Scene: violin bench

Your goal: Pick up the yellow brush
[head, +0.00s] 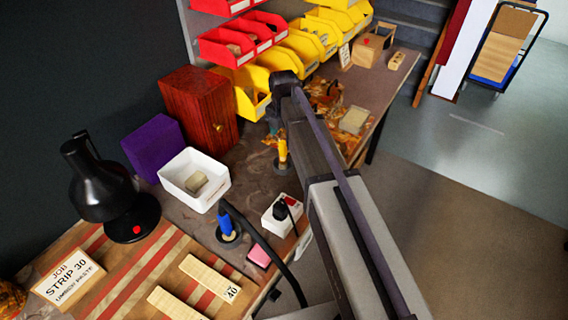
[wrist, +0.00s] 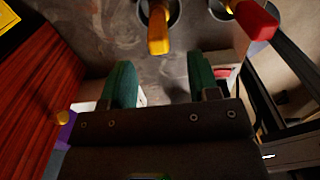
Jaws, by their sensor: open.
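The yellow brush (wrist: 158,32) stands handle-up in a round grey cup at the top of the wrist view. Its yellow handle (head: 283,151) also shows in the head view, left of my arm. My gripper (wrist: 160,75) is open, with its two green fingers apart and nothing between them. In the wrist view, the handle is above the gap between the fingertips, apart from both. In the head view, my arm hides most of the gripper.
A red handle (wrist: 256,20) stands in another cup close to the yellow one. A blue handle (head: 226,222), a white tray (head: 194,202), a white box with a black plug (head: 283,223) and a wooden cabinet (head: 200,107) are nearby. Yellow bins (head: 251,88) line the back.

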